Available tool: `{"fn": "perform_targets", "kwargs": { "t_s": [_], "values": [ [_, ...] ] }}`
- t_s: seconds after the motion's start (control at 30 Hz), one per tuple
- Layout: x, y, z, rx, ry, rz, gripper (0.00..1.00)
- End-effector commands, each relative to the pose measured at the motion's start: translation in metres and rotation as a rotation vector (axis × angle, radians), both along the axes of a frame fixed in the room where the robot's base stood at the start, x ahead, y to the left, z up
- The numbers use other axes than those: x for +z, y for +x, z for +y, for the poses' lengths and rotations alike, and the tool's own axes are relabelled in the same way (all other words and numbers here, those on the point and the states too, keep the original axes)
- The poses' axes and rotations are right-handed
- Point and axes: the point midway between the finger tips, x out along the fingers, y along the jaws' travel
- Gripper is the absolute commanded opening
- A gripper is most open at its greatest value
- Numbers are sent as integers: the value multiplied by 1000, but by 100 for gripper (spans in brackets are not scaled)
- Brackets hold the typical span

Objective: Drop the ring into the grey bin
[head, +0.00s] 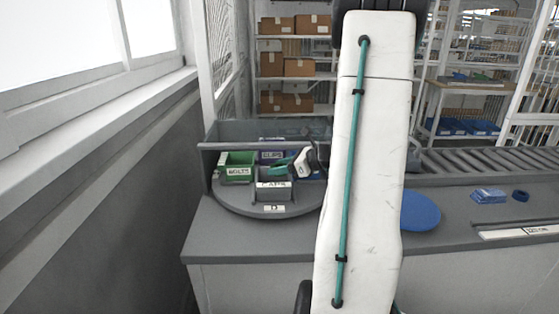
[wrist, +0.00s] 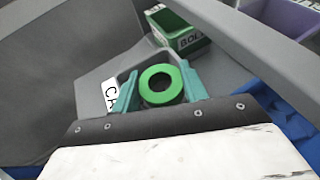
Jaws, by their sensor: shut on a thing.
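The green ring (wrist: 161,85) is held between the teal fingers of my gripper (wrist: 160,88) in the wrist view, with its hole facing the camera. The grey bin (wrist: 104,74) lies behind the ring and fingers in that view, its white label partly cut off by a finger. In the head view the grey bin (head: 273,184), labelled CAPS, stands on a round grey tray. My gripper (head: 284,164) is above and just behind its opening there.
A green bin (head: 237,168) labelled BOLTS and a purple bin (head: 271,156) labelled CLIPS share the round tray (head: 243,203) with the grey bin. A grey panel rises behind. A blue disc (head: 420,211), blue packs (head: 489,196) and a dark blue ring (head: 520,195) lie right.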

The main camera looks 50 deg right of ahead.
Motion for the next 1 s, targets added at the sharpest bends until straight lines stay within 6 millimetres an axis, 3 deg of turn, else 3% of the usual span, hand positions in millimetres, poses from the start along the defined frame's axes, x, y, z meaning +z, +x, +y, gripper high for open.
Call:
{"fn": "perform_targets", "kwargs": {
  "t_s": [0.3,0.33,0.4,0.43,0.77,1.0],
  "values": [
    [-3,1,1,1,-1,0,20],
    [-3,1,1,1,-1,0,46],
    [-3,1,1,1,-1,0,66],
    [-3,1,1,1,-1,0,69],
    [-1,-3,-1,0,-1,0,69],
    [13,-37,-13,-3,-4,0,69]
  ]
}}
